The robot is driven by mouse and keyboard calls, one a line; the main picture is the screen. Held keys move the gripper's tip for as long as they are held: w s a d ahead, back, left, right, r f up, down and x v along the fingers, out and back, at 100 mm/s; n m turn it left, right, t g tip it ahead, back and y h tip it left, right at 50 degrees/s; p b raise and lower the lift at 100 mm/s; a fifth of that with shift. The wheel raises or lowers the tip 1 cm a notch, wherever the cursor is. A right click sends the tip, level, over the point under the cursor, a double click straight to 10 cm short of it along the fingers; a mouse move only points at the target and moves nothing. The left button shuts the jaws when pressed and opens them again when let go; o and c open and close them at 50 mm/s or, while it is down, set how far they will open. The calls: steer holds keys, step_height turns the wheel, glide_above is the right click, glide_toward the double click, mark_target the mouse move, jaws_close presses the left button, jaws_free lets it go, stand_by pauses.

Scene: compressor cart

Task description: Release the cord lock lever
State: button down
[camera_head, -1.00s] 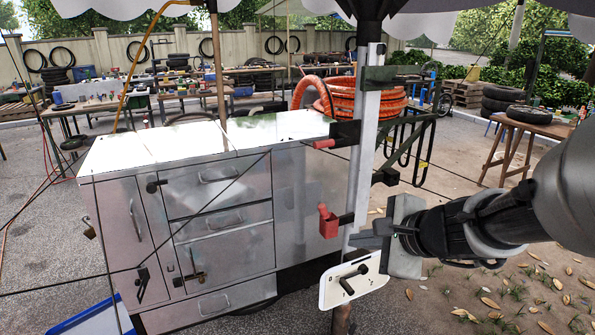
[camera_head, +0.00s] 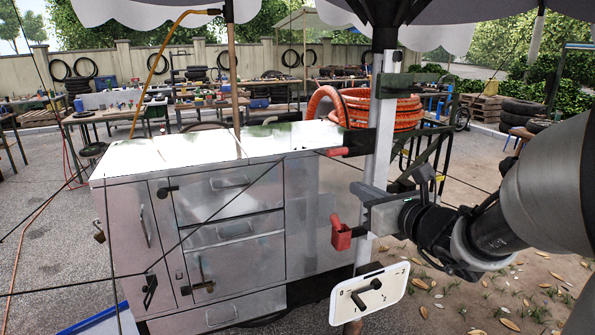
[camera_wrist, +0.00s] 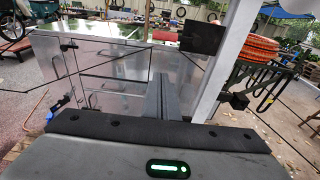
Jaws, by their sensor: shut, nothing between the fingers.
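A pale upright post (camera_head: 381,110) stands at the cart's right side. A red lever-like piece (camera_head: 337,151) sticks out left from a dark block on it. A lower red piece (camera_head: 341,235) is on the post below. I cannot tell for sure which is the cord lock lever. My gripper (camera_head: 362,190) is shut and empty, at the post between the two red pieces in height. In the wrist view my shut fingers (camera_wrist: 172,97) point toward the cart, left of the post; the dark block (camera_wrist: 203,38) and upper red piece (camera_wrist: 163,36) are above and beyond them. Contact is not visible.
The metal cart (camera_head: 230,210) with drawers fills the left. A white plate (camera_head: 370,291) with a black crank handle is below my gripper. An orange hose coil (camera_head: 375,108) lies behind the post. Thin dark cords cross the view. Open ground is at the right.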

mark_target(342, 149)
steer(key=x, duration=1)
steer(key=r, duration=0.2)
steer(key=s+r, duration=0.1)
steer(key=r, duration=0.1)
steer(key=shift+d+p, duration=0.15)
steer(key=shift+p, duration=0.25)
